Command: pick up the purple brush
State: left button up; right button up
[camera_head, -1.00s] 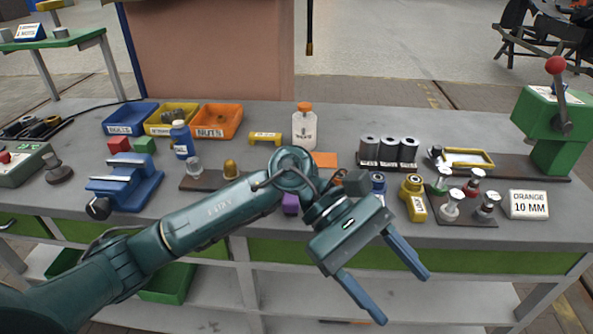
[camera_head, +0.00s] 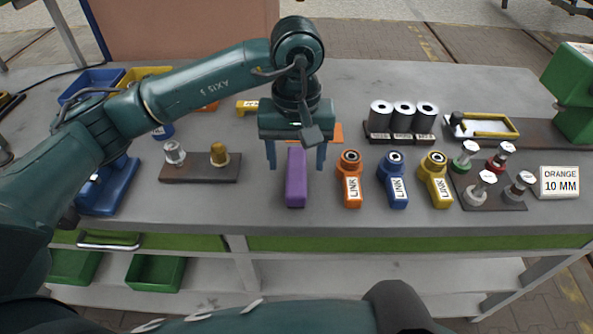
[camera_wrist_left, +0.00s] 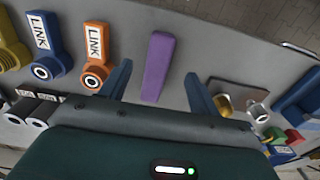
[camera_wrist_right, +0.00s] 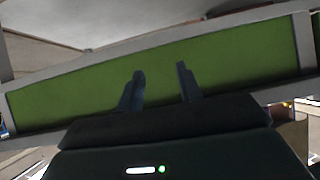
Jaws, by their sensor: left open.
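The purple brush (camera_head: 296,180) shows as a plain purple block lying on the grey workbench, left of the orange link. My left gripper (camera_head: 296,167) is open above its far part, with one finger on each side. In the left wrist view the purple brush (camera_wrist_left: 158,62) lies between the two spread fingers (camera_wrist_left: 158,74), and nothing is held. I cannot tell the exact height of the fingertips above the bench. My right gripper (camera_wrist_right: 160,72) shows only in the right wrist view, its fingers apart and empty, in front of a green panel.
Orange (camera_head: 350,180), blue (camera_head: 393,182) and yellow (camera_head: 436,181) links stand to the right of the brush. A dark board (camera_head: 200,174) with two knobs lies to its left. The bench strip in front of the brush is clear.

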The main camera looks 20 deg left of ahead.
aim_at(296, 185)
pick_arm(q)
notch_tip(296, 185, down, 8)
jog(key=shift+f+p, duration=0.25)
jog(key=shift+p, duration=0.75)
jog(key=shift+c, duration=0.5)
jog(key=c, duration=1)
